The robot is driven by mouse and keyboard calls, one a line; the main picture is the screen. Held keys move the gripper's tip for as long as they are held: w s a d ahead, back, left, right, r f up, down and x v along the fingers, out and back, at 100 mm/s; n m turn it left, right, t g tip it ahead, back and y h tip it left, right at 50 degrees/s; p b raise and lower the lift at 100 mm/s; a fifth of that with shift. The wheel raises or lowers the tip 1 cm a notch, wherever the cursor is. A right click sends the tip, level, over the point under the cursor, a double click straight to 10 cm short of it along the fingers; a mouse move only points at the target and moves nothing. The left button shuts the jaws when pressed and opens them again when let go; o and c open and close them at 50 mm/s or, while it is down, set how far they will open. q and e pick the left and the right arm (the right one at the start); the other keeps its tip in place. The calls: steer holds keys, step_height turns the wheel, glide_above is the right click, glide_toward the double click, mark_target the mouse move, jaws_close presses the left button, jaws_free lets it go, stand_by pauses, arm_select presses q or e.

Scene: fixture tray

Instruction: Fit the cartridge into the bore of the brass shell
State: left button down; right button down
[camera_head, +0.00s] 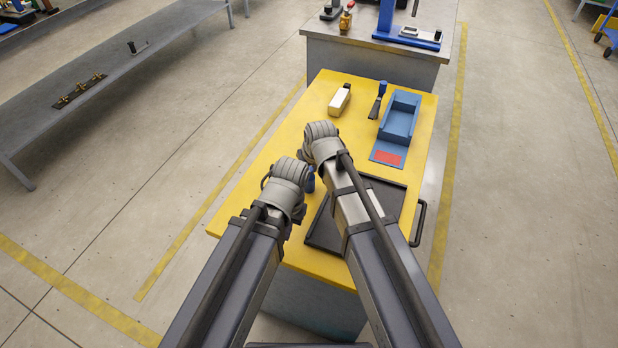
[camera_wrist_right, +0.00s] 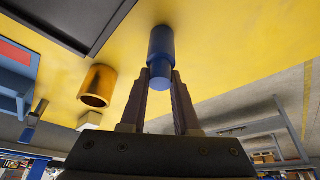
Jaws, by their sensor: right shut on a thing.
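The cartridge (camera_wrist_right: 161,52) is a blue cylinder, brighter blue at its near end. My right gripper (camera_wrist_right: 161,82) is shut on that near end in the right wrist view. The far end points toward the yellow table top; I cannot tell whether it touches. The brass shell (camera_wrist_right: 97,86) is a gold cylinder with a dark round opening, apart from the cartridge and to its left in that view. In the head view my left gripper (camera_head: 287,186) is mostly hidden by its own wrist, and its fingers cannot be made out. A blue bit (camera_head: 311,183) shows beside it.
A dark tray (camera_head: 322,232) lies on the yellow table (camera_head: 252,180) beneath my right arm. Behind are a blue open box (camera_head: 402,117) with a red patch in front, a blue-handled brush (camera_head: 377,100) and a cream block (camera_head: 340,99). The table's left part is clear.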

arm_select(q)
steer(key=shift+r, duration=0.1)
arm_select(e)
steer(key=shift+r, duration=0.15)
